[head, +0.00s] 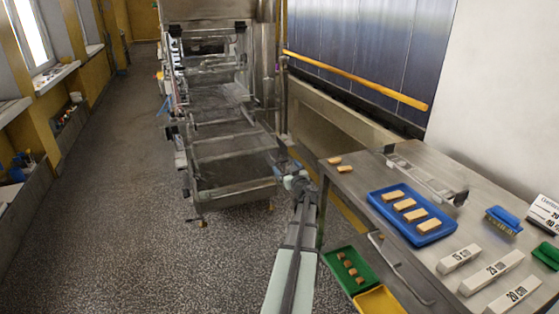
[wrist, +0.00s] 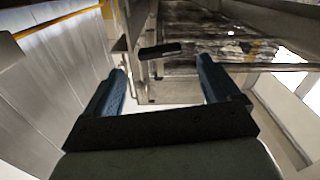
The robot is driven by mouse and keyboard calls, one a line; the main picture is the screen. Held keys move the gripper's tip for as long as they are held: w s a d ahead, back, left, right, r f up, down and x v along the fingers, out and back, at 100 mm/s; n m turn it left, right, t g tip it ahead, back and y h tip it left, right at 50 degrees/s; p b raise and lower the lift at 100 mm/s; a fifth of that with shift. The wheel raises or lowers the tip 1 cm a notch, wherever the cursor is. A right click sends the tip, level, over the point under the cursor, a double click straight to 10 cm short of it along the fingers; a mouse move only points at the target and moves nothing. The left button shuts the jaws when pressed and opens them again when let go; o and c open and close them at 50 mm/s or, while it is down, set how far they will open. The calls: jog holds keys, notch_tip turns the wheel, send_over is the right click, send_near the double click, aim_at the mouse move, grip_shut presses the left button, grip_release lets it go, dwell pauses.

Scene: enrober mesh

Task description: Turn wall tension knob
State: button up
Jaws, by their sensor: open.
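My gripper (wrist: 161,66) shows in the wrist view with its two blue fingers wide apart and nothing between them. Beyond the fingertips, roughly between them in the picture, is a small dark bar-shaped part (wrist: 160,50) on the machine's frame. It may be the tension knob, but I cannot tell for sure. It looks apart from the fingers. In the head view my gripper (head: 287,168) is at the near right corner of the metal mesh machine (head: 235,165). No knob can be made out there; my arm and gripper cover part of that corner.
A metal table (head: 345,185) stands at the right, with a blue tray (head: 440,238) of several bars and white length blocks (head: 490,273). A green tray (head: 330,262) and a yellow tray (head: 380,302) are lower, beside it. Speckled floor left of the machine is clear.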

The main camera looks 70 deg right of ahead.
aim_at(282, 162)
jog(key=x, duration=0.8)
jog(key=shift+w, duration=0.1)
jog(key=shift+c, duration=0.3)
jog(key=c, duration=0.9)
